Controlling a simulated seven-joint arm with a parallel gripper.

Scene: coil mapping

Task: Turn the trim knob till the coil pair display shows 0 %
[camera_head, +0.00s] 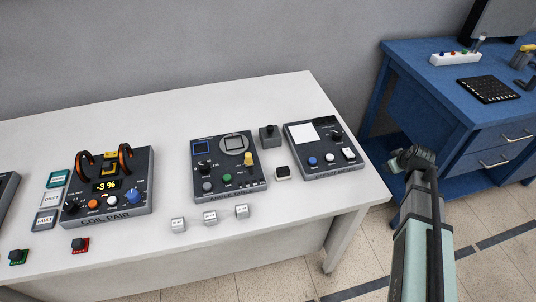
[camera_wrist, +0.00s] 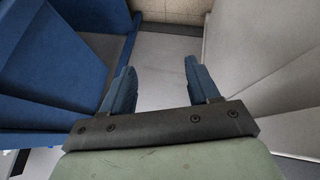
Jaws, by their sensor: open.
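The coil pair unit (camera_head: 110,190) is a dark box at the left of the white table, with two orange-and-black coils on top. Its display (camera_head: 106,186) reads -3 % in yellow. A blue knob (camera_head: 132,196) sits at its right front and a black knob (camera_head: 72,207) at its left front. I cannot read which of them is labelled trim. My gripper (camera_wrist: 156,88) shows in the wrist view, open and empty, with its two blue fingers apart and pointing over the floor. It is far from the coil pair unit; in the head view my arm is at the right, beyond the table's edge.
Two other dark panels, a middle unit (camera_head: 226,190) and a right unit (camera_head: 318,172), stand on the white table (camera_head: 255,105). Small white blocks (camera_head: 210,217) lie along the front. Lettered tiles (camera_head: 45,219) lie left of the coil unit. A blue bench (camera_head: 420,105) stands at the right.

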